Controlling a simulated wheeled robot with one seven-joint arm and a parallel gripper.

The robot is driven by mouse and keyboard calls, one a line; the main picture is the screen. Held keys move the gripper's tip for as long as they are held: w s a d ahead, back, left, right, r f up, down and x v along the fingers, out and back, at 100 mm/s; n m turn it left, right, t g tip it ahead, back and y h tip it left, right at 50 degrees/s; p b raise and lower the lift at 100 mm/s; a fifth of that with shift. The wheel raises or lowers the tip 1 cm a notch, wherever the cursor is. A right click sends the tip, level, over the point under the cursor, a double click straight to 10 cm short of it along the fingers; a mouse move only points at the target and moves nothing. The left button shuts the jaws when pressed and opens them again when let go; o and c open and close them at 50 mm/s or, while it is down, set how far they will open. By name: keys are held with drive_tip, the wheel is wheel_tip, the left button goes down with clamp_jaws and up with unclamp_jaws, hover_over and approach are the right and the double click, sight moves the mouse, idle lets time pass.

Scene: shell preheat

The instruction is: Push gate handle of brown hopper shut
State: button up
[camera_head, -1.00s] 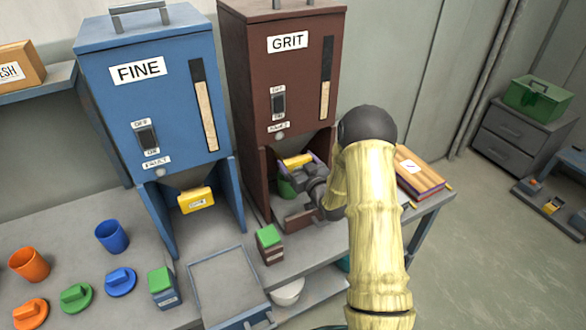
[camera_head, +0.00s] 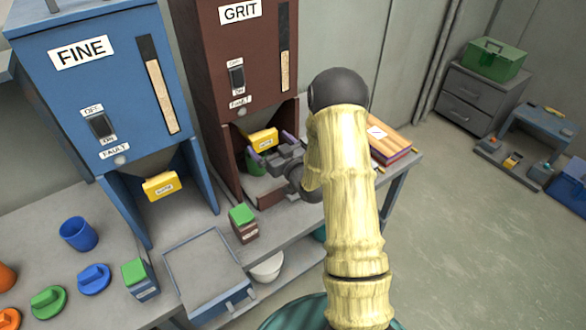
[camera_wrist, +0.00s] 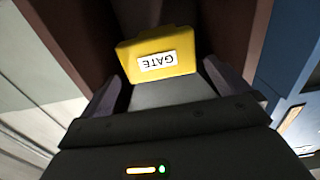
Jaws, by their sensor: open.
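The brown hopper (camera_head: 240,60) labelled GRIT stands on the bench beside the blue FINE hopper. Its yellow gate handle (camera_head: 263,140) sits under the hopper body, between the side legs. In the wrist view the handle (camera_wrist: 158,56), with an upside-down GATE label, is straight ahead. My gripper (camera_head: 270,146) is inside the brown hopper's front opening, close to the handle. Its two purple-grey fingers (camera_wrist: 172,88) are spread, one on each side of the handle's near end. I cannot tell whether they touch it. A green cup (camera_head: 256,164) is partly hidden beneath my gripper.
The blue hopper (camera_head: 95,75) with its own yellow handle (camera_head: 161,186) stands to the left. A small green-topped box (camera_head: 243,223) and a grey tray (camera_head: 205,272) sit in front. Open floor lies further right.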

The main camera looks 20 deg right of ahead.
drive_tip(key=b+v, duration=0.2)
drive_tip(key=v, duration=1)
drive_tip(key=shift+s+d+b, duration=0.15)
drive_tip(key=shift+s+b, duration=0.2)
drive_tip(key=s+a+r+m+g+h+p, duration=0.1)
drive_tip(key=s+a+r+g+h+p, duration=0.1)
drive_tip(key=s+g, duration=0.5)
drive_tip(key=s+a+r+m+g+h+p, duration=0.1)
drive_tip(key=s+a+r+g+h+p, duration=0.1)
drive_tip(key=s+a+r+g+p, duration=0.2)
drive_tip(key=s+a+r+g, duration=0.2)
drive_tip(key=s+g, duration=0.2)
drive_tip(key=s, duration=0.1)
drive_tip(key=shift+s+r+m+p, duration=0.2)
drive_tip(key=shift+m+p, duration=0.1)
drive_tip(key=shift+p, duration=0.1)
drive_tip(key=shift+w+a, duration=0.1)
idle(0.7)
